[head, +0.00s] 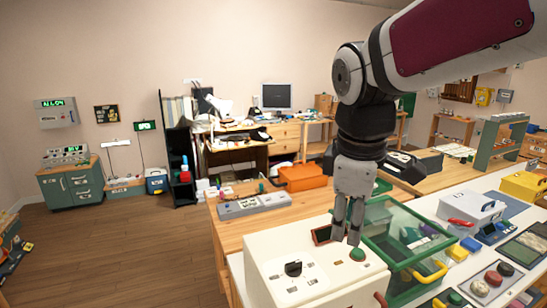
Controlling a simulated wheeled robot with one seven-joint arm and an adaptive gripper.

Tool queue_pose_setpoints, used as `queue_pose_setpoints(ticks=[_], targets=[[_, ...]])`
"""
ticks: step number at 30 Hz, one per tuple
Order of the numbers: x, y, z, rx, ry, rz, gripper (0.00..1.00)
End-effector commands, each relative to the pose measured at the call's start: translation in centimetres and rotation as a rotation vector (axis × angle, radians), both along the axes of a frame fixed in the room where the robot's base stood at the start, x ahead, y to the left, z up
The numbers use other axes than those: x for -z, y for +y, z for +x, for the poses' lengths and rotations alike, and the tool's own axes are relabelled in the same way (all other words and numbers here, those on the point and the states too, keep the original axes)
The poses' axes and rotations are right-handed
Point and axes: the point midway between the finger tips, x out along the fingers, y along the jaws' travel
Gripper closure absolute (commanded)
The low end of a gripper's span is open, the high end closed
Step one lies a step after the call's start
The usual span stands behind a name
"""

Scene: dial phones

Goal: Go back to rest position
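My arm reaches in from the upper right of the head view and bends down. My gripper (347,238) points downward over the back right part of a white box (325,290). Its two fingers hang side by side with a narrow gap between them. No object shows between them, but I cannot tell how far they are open. The box has a black knob (293,268) on top, and a green button (357,254) just below and right of the fingertips. A small dark red panel (322,234) is left of the fingers. I cannot tell whether the fingertips touch anything.
A green-framed clear bin (408,262) stands close to the right of my gripper. A white table with a red-handled box (470,208) and several buttons (480,287) lies further right. An orange case (303,177) sits behind. Open wooden floor (130,250) is at left.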

Motion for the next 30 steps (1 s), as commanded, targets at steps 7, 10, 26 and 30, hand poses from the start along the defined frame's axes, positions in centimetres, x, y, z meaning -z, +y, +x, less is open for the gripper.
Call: queue_pose_setpoints(ticks=[7, 10, 26, 30], targets=[[-0.9, -3.8, -7.3, 0.493, -0.161, 0.157, 0.68], [-0.6, -4.9, -9.9, 0.676, -0.213, 0.245, 0.68], [1.0, -6.3, -14.2, 1.019, -0.284, 0.448, 0.68], [1.0, -6.3, -14.2, 1.019, -0.284, 0.448, 0.68]])
